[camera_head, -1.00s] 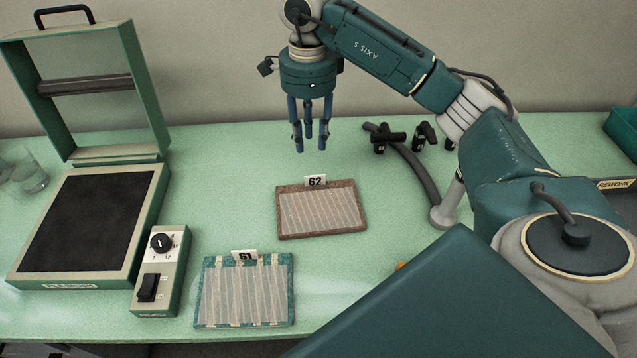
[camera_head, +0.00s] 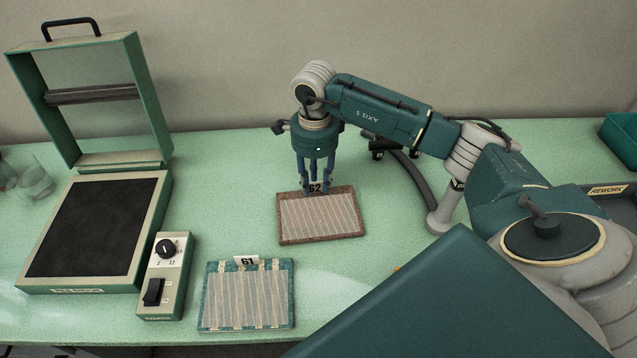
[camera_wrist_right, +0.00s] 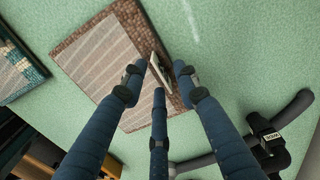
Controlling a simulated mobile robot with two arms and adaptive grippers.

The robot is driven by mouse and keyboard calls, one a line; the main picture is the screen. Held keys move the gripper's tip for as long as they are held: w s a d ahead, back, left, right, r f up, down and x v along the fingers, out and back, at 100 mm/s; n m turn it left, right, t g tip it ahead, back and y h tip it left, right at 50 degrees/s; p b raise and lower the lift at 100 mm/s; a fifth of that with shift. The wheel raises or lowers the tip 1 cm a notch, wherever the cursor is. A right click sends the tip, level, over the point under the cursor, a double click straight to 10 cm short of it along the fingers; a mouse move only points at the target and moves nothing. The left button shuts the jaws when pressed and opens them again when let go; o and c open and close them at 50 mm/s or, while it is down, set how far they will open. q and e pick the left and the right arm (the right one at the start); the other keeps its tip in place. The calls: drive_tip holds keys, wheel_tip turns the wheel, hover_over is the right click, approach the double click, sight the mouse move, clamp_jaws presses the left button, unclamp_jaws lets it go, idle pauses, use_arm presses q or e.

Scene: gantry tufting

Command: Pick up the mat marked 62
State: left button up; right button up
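The mat marked 62 (camera_head: 320,219) is brown-rimmed with a pale striped face. It lies flat on the green table, and its white number tag (camera_head: 315,188) stands at its back edge. It also shows in the right wrist view (camera_wrist_right: 108,68). My right gripper (camera_head: 318,191) points down at that back edge. Its blue fingers are spread around the tag, which shows between the fingertips (camera_wrist_right: 162,80) with gaps visible. Whether any finger touches the tag or mat, I cannot tell. My left gripper is out of view.
A teal-rimmed mat marked 61 (camera_head: 247,296) lies front left of mat 62. A control box (camera_head: 164,276) and an open-lidded press (camera_head: 95,230) stand further left. A dark curved hose (camera_head: 415,180) and black clamps lie right of the gripper. A REWORK tray (camera_head: 607,190) is far right.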

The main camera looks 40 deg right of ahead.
drive_tip(key=shift+f, duration=0.15)
drive_tip(key=shift+c, duration=0.5)
clamp_jaws()
